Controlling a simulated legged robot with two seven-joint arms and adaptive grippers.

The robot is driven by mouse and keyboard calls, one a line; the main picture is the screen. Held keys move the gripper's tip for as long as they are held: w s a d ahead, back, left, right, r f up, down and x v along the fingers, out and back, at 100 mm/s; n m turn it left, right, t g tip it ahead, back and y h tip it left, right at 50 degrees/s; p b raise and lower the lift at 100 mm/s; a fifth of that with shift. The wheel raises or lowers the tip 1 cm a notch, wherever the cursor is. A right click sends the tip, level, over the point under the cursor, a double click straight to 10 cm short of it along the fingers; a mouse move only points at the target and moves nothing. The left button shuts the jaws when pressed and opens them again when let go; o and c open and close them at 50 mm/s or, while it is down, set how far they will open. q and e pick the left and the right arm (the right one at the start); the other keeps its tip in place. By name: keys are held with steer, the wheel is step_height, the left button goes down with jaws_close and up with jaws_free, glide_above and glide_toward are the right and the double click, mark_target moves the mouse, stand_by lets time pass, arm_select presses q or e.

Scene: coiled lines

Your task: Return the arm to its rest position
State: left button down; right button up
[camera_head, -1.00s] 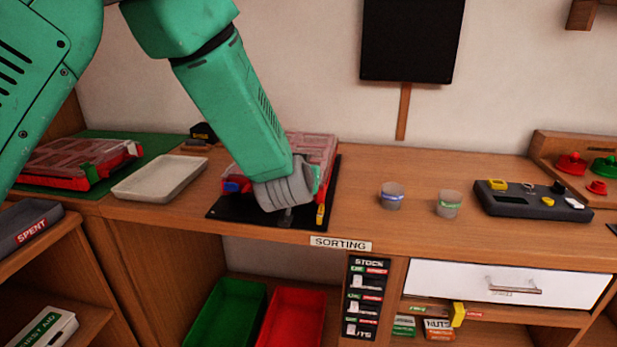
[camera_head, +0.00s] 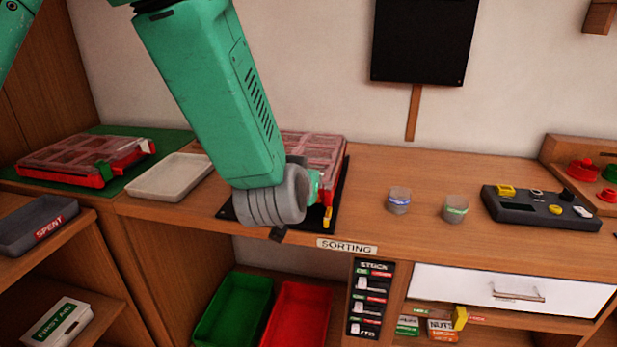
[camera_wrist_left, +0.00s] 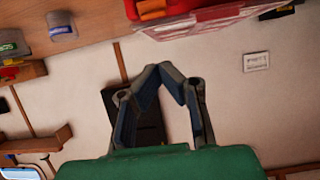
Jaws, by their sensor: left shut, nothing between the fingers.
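My left arm crosses the upper left of the head view, its grey wrist in front of the red case with a clear lid (camera_head: 318,148) on a black mat (camera_head: 343,185). The wrist hides much of the case, and my left gripper is mostly hidden there. In the left wrist view my left gripper (camera_wrist_left: 166,68) is shut and empty, its two fingertips meeting. Behind it are the pale wall and a dark panel (camera_wrist_left: 150,125). The case's red edge (camera_wrist_left: 200,20) shows at the top of that view, apart from the fingers. My right gripper is not in view.
A white tray (camera_head: 170,178) and a second red case (camera_head: 85,160) on a green mat lie left. Two small cups (camera_head: 399,200) (camera_head: 455,208) and a dark control box (camera_head: 540,208) stand right. Green (camera_head: 232,308) and red bins (camera_head: 297,315) sit below. The desk between case and cups is clear.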

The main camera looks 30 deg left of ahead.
arm_select(q)
steer(key=shift+d, duration=0.2)
steer(key=s+a+f+m+g+h, duration=0.1)
steer(key=s+f+g, duration=0.1)
steer(key=s+f, duration=0.35)
steer(key=s+f+g, duration=0.2)
steer(key=f, duration=0.7)
steer(key=s+a+f+m+g+h, duration=0.1)
steer(key=s+f, duration=0.3)
steer(key=f, duration=0.3)
steer(key=s+f+g, duration=0.2)
steer(key=s+f, duration=0.2)
steer(key=s, duration=0.3)
steer(key=s+f+g, duration=0.2)
steer(key=s+f, duration=0.3)
steer(key=s, duration=0.3)
steer(key=s+a+f+m+g+h, duration=0.1)
steer(key=s+f+g, duration=0.2)
steer(key=s, duration=0.5)
steer(key=shift+f, duration=0.75)
steer(key=shift+w, duration=0.1)
